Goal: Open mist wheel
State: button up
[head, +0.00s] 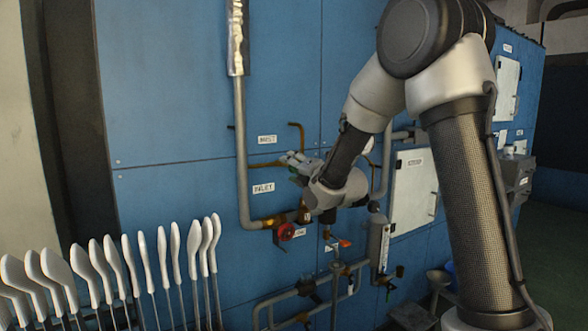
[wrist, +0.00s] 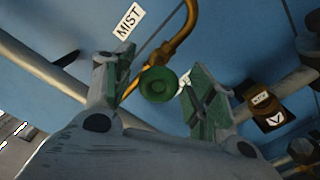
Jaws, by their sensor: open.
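The mist wheel (wrist: 158,84) is a small round green handwheel on a thin brass pipe (wrist: 178,42). It sits beside a white MIST label (wrist: 129,21) on the blue panel. My gripper (wrist: 155,78) is open, with one green-padded finger on each side of the wheel in the wrist view. The right finger is close to the wheel's edge; I cannot tell if it touches. In the head view my gripper (head: 291,160) is at the blue panel, just below the MIST label (head: 267,139), and the wheel cannot be made out there.
A red wheel (head: 286,232) sits on the pipe below my gripper, with an orange lever (head: 345,243) to its right. A vertical grey pipe (head: 241,150) runs left of the gripper. Several white foot-shaped boards (head: 95,260) stand at lower left. A white panel door (head: 412,190) is right.

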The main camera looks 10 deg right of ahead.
jog(key=v, duration=0.7)
jog(key=shift+s, duration=0.2)
